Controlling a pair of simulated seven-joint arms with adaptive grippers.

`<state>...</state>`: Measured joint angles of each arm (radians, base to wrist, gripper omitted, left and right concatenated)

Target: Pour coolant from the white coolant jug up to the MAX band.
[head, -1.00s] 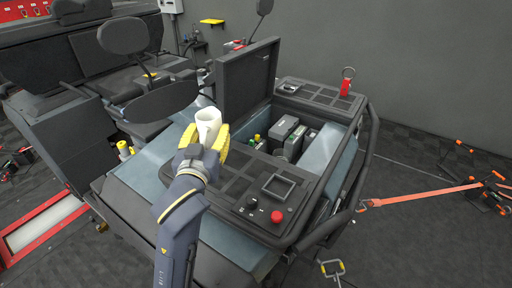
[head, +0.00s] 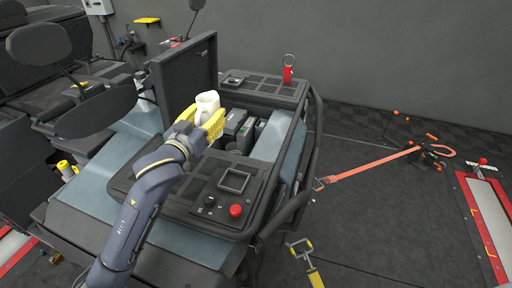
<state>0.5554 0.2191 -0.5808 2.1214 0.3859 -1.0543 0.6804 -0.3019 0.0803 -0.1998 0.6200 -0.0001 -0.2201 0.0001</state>
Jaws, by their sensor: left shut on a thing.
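My left gripper (head: 208,122) has yellow fingers and is shut on the white coolant jug (head: 207,102). It holds the jug, which looks roughly upright, above the near left side of the open bay in the vehicle. The gripper and jug hide part of the bay. Dark box-shaped parts (head: 235,122) show in the bay to the right of the jug. I cannot make out the coolant tank or a MAX band. My right gripper is not in view.
A raised dark lid (head: 190,78) stands behind and left of the jug. A panel with a red button (head: 236,211) lies nearer. A red tag (head: 287,74) stands at the far edge. An orange strap (head: 370,166) runs to the right.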

